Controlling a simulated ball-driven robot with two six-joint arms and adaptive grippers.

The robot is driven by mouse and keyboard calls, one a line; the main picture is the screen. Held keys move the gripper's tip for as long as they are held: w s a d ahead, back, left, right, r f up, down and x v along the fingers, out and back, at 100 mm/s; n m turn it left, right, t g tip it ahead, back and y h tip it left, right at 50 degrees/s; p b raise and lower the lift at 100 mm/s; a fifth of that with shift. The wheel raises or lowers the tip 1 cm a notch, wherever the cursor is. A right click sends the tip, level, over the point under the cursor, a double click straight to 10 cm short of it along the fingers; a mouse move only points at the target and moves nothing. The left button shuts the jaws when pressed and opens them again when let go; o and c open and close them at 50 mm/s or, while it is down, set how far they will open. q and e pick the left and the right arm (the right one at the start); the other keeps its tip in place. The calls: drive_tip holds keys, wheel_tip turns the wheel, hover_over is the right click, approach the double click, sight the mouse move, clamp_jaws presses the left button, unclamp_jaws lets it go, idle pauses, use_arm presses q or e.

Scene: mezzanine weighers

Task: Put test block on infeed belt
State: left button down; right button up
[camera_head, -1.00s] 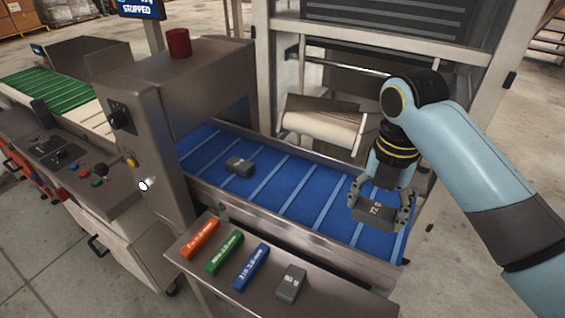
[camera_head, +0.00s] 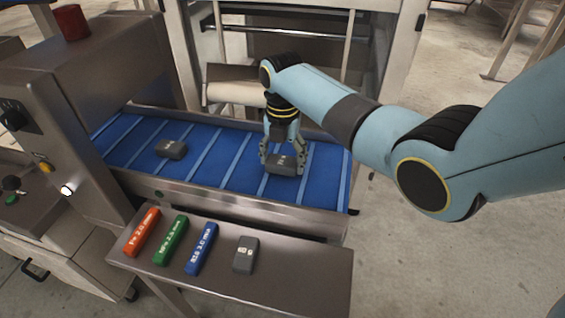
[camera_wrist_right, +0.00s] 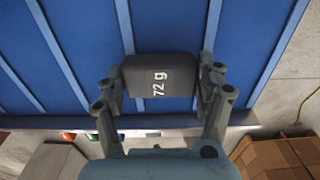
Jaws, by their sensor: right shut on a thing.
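A grey test block (camera_head: 286,164) marked "72 g" is between the fingers of my right gripper (camera_head: 283,161), over the right part of the blue infeed belt (camera_head: 232,165). In the right wrist view the block (camera_wrist_right: 160,80) sits between both fingers of the gripper (camera_wrist_right: 160,88), with blue belt (camera_wrist_right: 60,60) beneath it. I cannot tell whether the block touches the belt. A second grey block (camera_head: 171,148) lies on the belt further left. A third grey block (camera_head: 246,254) lies on the steel shelf (camera_head: 300,275) in front. My left gripper is not in view.
Orange (camera_head: 142,232), green (camera_head: 171,239) and blue (camera_head: 201,248) sticks lie on the shelf. A steel housing (camera_head: 60,120) with a red lamp (camera_head: 71,22) stands over the belt's left end. A white roller (camera_head: 235,92) is behind the belt.

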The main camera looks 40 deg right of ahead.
sight(282, 159)
drive_tip(key=shift+f, duration=0.6)
drive_tip(key=o, duration=1.2)
drive_tip(key=shift+f, duration=0.1)
wheel_tip(282, 159, up, 12)
drive_tip(key=shift+r+p, duration=0.1)
drive_tip(key=shift+p, duration=0.55)
